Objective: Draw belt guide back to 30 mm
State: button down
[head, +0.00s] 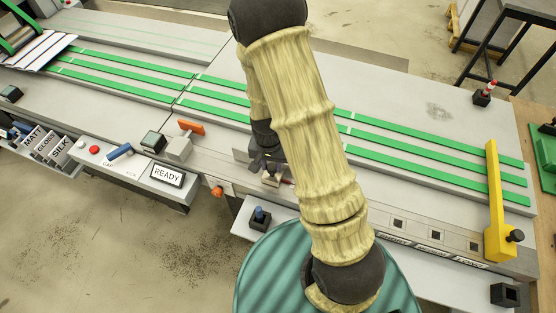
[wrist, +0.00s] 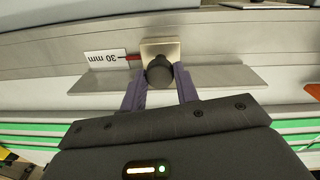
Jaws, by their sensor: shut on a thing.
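In the wrist view a dark round knob (wrist: 159,72) sits on a small pale metal block (wrist: 160,47), which I take to be the belt guide's slide. A thin red pointer (wrist: 134,57) runs from the block to a white label reading "30 mm" (wrist: 104,58), upside down here, and overlaps its near end. My gripper (wrist: 160,88) is shut on the knob, one finger on each side. In the head view my gripper (head: 266,166) is at the front edge of the conveyor, mostly behind my arm. The pale block (head: 272,179) shows just below it.
Green belts (head: 390,140) run along the grey table. A yellow upright (head: 495,205) with a black knob stands at the right end. An orange lever (head: 191,127) and a READY sign (head: 167,175) are to the left.

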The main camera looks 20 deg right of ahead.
jog(key=shift+s, duration=0.3)
jog(key=shift+w+a, duration=0.1)
jog(key=c, duration=1.3)
grip_release()
jog(key=shift+w, duration=0.1)
jog(key=shift+o, duration=1.2)
jog(key=shift+w+a, duration=0.1)
jog(key=shift+a, duration=0.05)
jog(key=shift+r, duration=0.7)
notch_tip(320, 180, up, 16)
jog(key=b, duration=0.1)
jog(key=shift+w+a, duration=0.15)
jog(key=shift+a, duration=0.25)
